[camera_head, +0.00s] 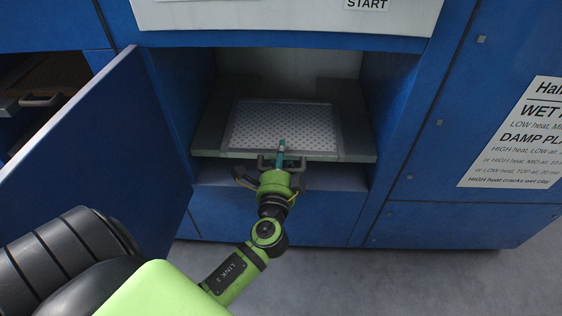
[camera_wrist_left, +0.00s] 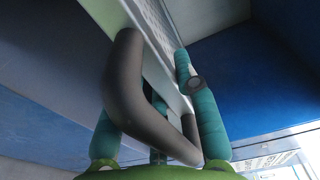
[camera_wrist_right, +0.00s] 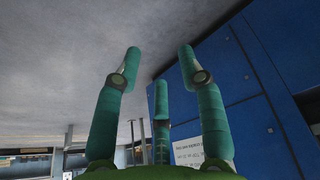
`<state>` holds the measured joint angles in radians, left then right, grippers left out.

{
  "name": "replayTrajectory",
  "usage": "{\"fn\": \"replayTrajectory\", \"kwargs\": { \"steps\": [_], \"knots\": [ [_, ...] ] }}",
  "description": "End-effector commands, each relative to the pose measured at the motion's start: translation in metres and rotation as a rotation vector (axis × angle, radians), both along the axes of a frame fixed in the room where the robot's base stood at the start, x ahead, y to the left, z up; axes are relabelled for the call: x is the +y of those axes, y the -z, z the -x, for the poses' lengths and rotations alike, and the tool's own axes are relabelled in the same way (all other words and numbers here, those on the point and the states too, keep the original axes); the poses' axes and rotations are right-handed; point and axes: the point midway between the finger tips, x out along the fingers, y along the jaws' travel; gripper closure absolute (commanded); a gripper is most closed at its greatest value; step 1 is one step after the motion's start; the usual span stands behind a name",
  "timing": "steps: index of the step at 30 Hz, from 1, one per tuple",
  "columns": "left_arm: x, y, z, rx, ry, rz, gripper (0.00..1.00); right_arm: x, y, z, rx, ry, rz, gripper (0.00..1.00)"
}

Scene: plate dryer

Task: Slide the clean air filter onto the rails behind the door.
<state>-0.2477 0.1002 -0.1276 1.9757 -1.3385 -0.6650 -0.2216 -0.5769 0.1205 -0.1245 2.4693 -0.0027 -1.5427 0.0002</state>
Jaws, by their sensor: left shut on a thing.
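The clean air filter (camera_head: 285,125) is a flat white perforated panel in a grey frame. It lies level in the opening of the blue cabinet, between grey rails (camera_head: 211,125) at its left and right. My left gripper (camera_head: 281,155) is shut on the dark handle (camera_wrist_left: 125,85) at the filter's front edge. Teal fingers lie on both sides of the handle in the left wrist view (camera_wrist_left: 190,85). Whether the filter's edges sit in the rails is hard to tell. The blue door (camera_head: 90,150) stands open on the left. My right gripper (camera_wrist_right: 160,70) is open and empty, fingers apart.
A white instruction sign (camera_head: 520,135) is on the blue panel at the right. A lighter panel with a START label (camera_head: 367,4) is above the opening. Another dark compartment with a handle (camera_head: 40,101) is at the far left. Grey floor (camera_head: 330,285) lies in front.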

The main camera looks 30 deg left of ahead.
Motion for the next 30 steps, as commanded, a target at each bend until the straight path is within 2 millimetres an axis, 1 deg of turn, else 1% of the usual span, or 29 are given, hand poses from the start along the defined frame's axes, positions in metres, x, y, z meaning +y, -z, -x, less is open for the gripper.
{"fn": "replayTrajectory", "kwargs": {
  "steps": [1,4,12,20,26,27,30],
  "knots": [
    [0.004,-0.003,-0.006,-0.004,0.000,-0.002,1.00,-0.001,0.001,0.002,0.014,0.001,0.002,0.60],
    [0.010,-0.003,-0.016,-0.004,0.000,-0.002,1.00,-0.002,0.004,0.007,0.039,0.004,0.006,0.60],
    [0.027,-0.003,-0.044,-0.005,0.000,-0.002,1.00,-0.002,0.008,0.005,0.038,0.004,0.004,0.60],
    [0.043,-0.002,-0.071,-0.004,0.000,-0.002,1.00,-0.002,0.007,0.005,0.035,0.003,0.005,0.60],
    [0.056,-0.002,-0.091,-0.005,-0.001,-0.001,1.00,-0.001,0.001,0.003,0.016,0.002,0.002,0.60],
    [0.055,0.000,-0.090,-0.002,0.000,0.000,1.00,0.000,-0.002,0.002,0.003,0.002,0.000,0.60],
    [0.055,0.002,-0.090,-0.002,0.000,0.000,1.00,0.004,-0.006,-0.013,-0.069,-0.008,-0.011,0.60]
  ]
}}
